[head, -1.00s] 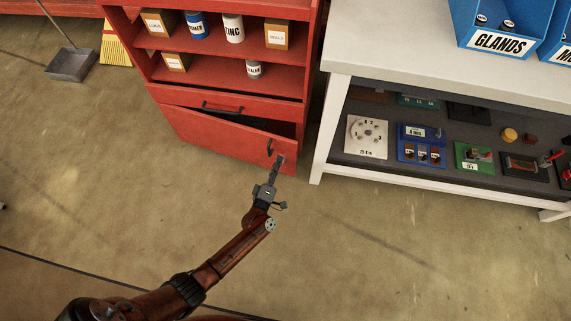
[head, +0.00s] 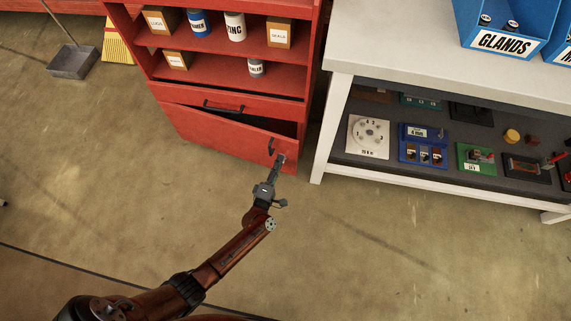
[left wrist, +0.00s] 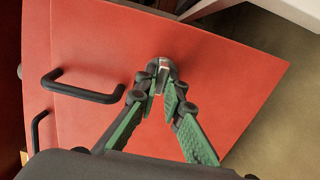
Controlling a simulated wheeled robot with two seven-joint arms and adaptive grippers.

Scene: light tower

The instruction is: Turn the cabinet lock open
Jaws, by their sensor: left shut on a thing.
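The red cabinet (head: 215,135) stands left of the workbench, and its lower door hangs ajar with a dark gap above it. The door has a black handle (head: 271,145), which also shows in the left wrist view (left wrist: 80,88). The small metal lock (left wrist: 164,66) is near the door's free edge. My left gripper (head: 278,165) reaches it from the front; in the left wrist view its green-padded fingers (left wrist: 163,82) converge and are shut on the lock. The fingertips partly hide the lock, so its turn angle is hard to tell. My right gripper is not in view.
Open shelves above the door hold cans and boxes (head: 278,33). A white workbench (head: 400,40) with a lower shelf of small parts stands to the right. A dustpan (head: 73,61) lies at the far left. The floor in front is clear.

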